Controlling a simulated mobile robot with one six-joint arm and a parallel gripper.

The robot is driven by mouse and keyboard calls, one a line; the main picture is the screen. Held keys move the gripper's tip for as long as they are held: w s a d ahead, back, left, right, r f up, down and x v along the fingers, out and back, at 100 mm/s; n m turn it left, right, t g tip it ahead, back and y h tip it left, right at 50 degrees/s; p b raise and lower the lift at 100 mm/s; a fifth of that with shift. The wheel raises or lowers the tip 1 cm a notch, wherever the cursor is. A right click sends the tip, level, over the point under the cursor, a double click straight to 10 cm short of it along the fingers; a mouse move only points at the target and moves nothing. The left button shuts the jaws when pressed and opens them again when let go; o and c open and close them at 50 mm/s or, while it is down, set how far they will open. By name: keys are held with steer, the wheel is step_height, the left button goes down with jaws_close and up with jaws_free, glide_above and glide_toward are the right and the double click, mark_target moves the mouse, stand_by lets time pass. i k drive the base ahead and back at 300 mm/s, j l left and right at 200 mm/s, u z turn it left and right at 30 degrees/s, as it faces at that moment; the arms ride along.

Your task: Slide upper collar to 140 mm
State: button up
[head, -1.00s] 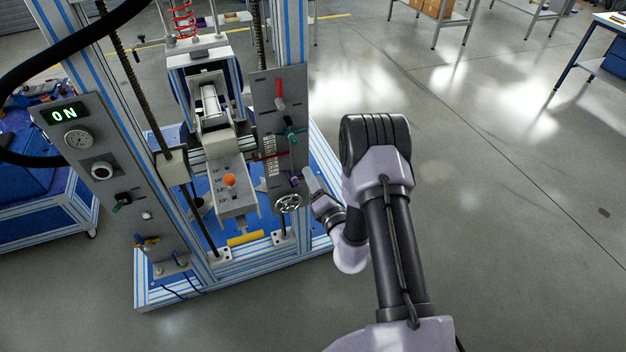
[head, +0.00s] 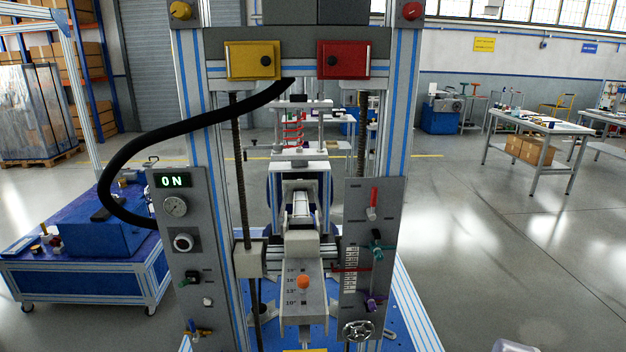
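The right-hand panel (head: 392,210) of the test frame carries a short vertical scale (head: 350,270) with small marks, too fine to read. A teal collar (head: 376,247) with a knob sits near the upper end of the scale and looks like the upper collar. A purple collar (head: 374,301) sits below it, near the lower end. A thin red pointer (head: 348,268) crosses the scale between them. My gripper is out of view; only a pale piece of my arm shows at the bottom edge, right of the frame.
A red-handled lever (head: 373,201) is above the collars and a handwheel (head: 358,331) below. An orange knob (head: 303,282) sits on the central sloped plate. The left panel has a lit ON display (head: 172,181). A black hose (head: 130,170) arcs at left. The floor at right is open.

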mark_target(373, 245)
steer(key=i+j, duration=0.1)
steer(key=i, duration=0.95)
